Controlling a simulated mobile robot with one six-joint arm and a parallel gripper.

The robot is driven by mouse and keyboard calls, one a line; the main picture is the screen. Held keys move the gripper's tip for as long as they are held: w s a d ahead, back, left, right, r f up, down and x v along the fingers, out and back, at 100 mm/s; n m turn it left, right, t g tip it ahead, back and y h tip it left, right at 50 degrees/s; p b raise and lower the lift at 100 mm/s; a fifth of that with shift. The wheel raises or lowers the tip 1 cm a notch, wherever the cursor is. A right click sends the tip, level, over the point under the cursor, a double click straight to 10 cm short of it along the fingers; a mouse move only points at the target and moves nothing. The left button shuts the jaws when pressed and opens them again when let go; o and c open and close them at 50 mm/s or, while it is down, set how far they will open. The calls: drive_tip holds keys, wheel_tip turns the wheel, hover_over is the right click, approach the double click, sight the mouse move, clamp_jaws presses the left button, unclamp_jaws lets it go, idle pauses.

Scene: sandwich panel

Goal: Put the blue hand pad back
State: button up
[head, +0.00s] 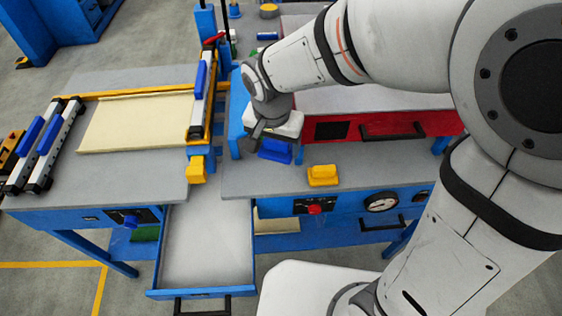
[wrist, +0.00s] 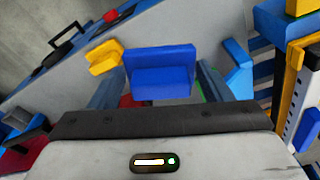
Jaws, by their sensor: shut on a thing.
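The blue hand pad (head: 275,150) is held in my gripper (head: 277,143), low over the back left part of the right-hand grey worktop. In the wrist view the pad (wrist: 160,72) sits between the two fingers of my gripper (wrist: 158,85), which is shut on it. I cannot tell whether the pad's underside touches the worktop. A yellow hand pad (head: 322,175) lies on the same worktop, nearer its front edge, and also shows in the wrist view (wrist: 104,58).
A blue upright part (head: 237,115) stands just left of my gripper. A yellow block (head: 196,169) is at the left bench's edge. An open drawer (head: 207,245) juts out at the front. A red drawer front (head: 345,130) stands behind. Worktop around the yellow pad is clear.

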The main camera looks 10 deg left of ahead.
wheel_tip(320, 180, down, 8)
drive_tip(key=shift+w+d+r, duration=0.15)
drive_tip(key=shift+f, duration=2.3)
drive_tip(key=shift+f, duration=0.1)
drive_tip(key=shift+f, duration=0.15)
drive_tip(key=o, duration=1.2)
